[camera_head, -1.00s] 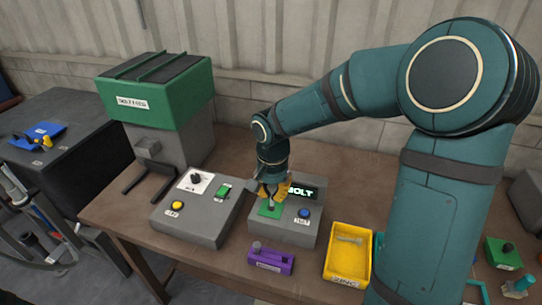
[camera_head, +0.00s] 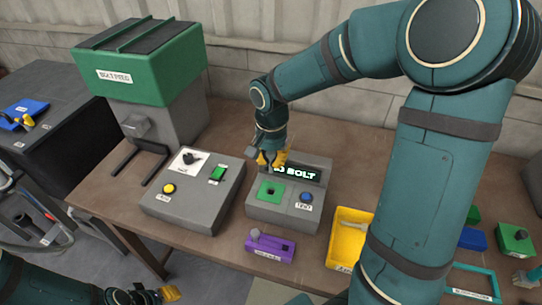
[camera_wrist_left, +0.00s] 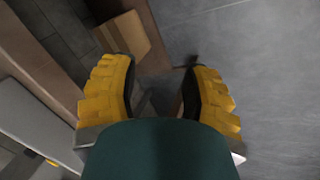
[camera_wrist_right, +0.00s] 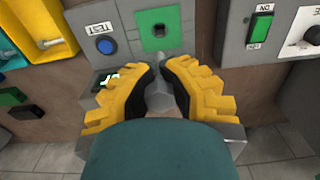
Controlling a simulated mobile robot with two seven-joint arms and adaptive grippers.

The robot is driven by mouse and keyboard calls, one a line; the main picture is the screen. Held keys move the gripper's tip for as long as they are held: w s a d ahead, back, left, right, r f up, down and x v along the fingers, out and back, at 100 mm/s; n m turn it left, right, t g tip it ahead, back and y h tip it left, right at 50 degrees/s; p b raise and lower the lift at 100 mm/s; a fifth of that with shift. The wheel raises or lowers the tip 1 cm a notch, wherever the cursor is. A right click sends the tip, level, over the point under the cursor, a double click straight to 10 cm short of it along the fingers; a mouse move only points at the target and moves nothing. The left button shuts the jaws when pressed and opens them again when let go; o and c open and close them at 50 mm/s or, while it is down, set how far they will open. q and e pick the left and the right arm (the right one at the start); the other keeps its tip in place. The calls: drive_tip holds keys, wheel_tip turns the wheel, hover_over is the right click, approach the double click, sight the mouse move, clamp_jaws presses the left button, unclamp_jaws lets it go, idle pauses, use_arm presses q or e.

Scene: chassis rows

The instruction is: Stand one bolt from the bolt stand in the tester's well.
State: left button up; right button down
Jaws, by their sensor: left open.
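The tester (camera_head: 262,212) is a grey box with a green square around its well (camera_head: 270,190). The well shows as a dark, empty hole, also in the right wrist view (camera_wrist_right: 159,30). My right gripper (camera_head: 270,158) is above the tester's back, behind the well. Its yellow fingers are closed together around a grey piece that looks like a bolt (camera_wrist_right: 158,95), mostly hidden by the fingers. My left gripper (camera_wrist_left: 163,65) is open and empty, low over the floor.
The tester's lit screen (camera_head: 298,173) is partly covered and shows BOLT. A blue TEST button (camera_head: 307,197) is right of the well. A grey switch box (camera_head: 192,205) stands left, the bolt feed (camera_head: 140,75) behind it. A yellow bin (camera_head: 346,240) is partly behind my right arm.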

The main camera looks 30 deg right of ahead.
use_arm(q)
wheel_tip(320, 180, down, 6)
drive_tip(key=s+b, duration=0.1)
drive_tip(key=b, duration=0.4)
drive_tip(key=shift+s+d+g, duration=0.15)
drive_tip(key=shift+s+g, duration=0.15)
drive_tip(key=shift+s, duration=0.1)
use_arm(e)
hover_over(271, 188)
drive_tip(key=s, duration=0.1)
drive_tip(key=shift+s+a+f, duration=0.1)
drive_tip(key=shift+a+f, duration=0.1)
drive_tip(key=shift+f, duration=1.75)
drive_tip(key=shift+a+f, duration=0.2)
drive_tip(key=shift+f, duration=1.75)
use_arm(q)
drive_tip(key=shift+f+b, duration=0.15)
drive_tip(key=shift+b, duration=0.25)
use_arm(e)
drive_tip(key=shift+f, duration=0.15)
use_arm(q)
drive_tip(key=shift+f+b, duration=0.25)
drive_tip(key=shift+b, duration=0.05)
use_arm(e)
drive_tip(key=shift+f, duration=0.35)
use_arm(q)
drive_tip(key=shift+f+b, duration=1.3)
use_arm(e)
drive_tip(key=shift+f, duration=1.65)
